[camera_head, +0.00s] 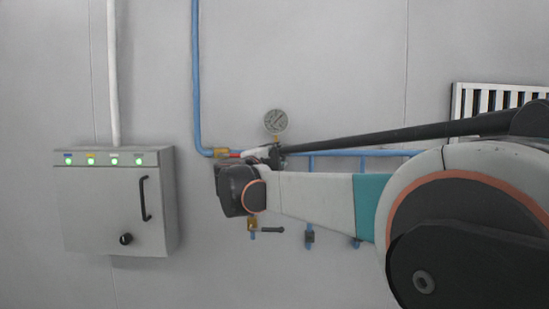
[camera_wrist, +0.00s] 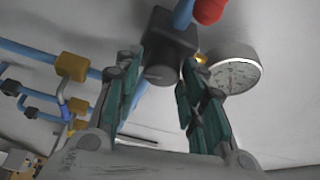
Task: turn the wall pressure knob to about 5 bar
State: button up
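In the wrist view, a dark square block with a darker rounded lower part (camera_wrist: 168,50), which looks like the pressure regulator with its knob, sits on the blue pipe. The round white pressure gauge (camera_wrist: 235,72) is right of it, seen at a steep slant; its reading is not legible. My gripper (camera_wrist: 160,68) has its two teal-padded fingers spread, one on each side of the block's lower part. I cannot tell whether they touch it. In the head view the gauge (camera_head: 276,121) faces out above the pipe, too small to read. My arm hides most of the regulator there.
A grey control box (camera_head: 80,215) with several green lights and a black handle hangs at left. Blue pipe (camera_head: 197,75) runs down the wall and then right. Brass and dark valves (camera_head: 252,224) hang below my arm. A red fitting (camera_wrist: 209,10) is close above the block.

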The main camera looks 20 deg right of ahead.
dwell(0.3)
jog(key=shift+v, duration=3.75)
jog(key=s+a+f+n+t+y+b, duration=0.1)
jog(key=s+a+f+n+y+b, duration=0.2)
jog(key=s+f+n+y+b, duration=0.45)
jog(key=s+a+f+n+y+b, duration=0.35)
jog(key=f+n, duration=0.25)
jog(key=f, duration=0.4)
jog(key=s+a+f+n+t+y+b, duration=0.1)
jog(key=s+a+f+n+y+b, duration=0.25)
jog(key=s+f+n+b, duration=0.3)
jog(key=s+d+f+n+g+b, duration=0.1)
jog(key=s+d+f+g+b, duration=0.2)
jog(key=s+f, duration=0.4)
jog(key=s+d+f+n+g+h+b, duration=0.1)
jog(key=s+d+f+g+b, duration=0.2)
jog(key=f, duration=1.3)
jog(key=s+d+f+n+g+h+b, duration=0.1)
jog(key=s+d+f+g+b, duration=0.2)
jog(key=s+f, duration=0.7)
jog(key=shift+s+f+n+h, duration=0.15)
jog(key=shift+f+n, duration=0.05)
jog(key=shift+f, duration=0.5)
jog(key=shift+s+f+n+h, duration=0.1)
jog(key=shift+s+f+n, duration=0.1)
jog(key=shift+f, duration=0.45)
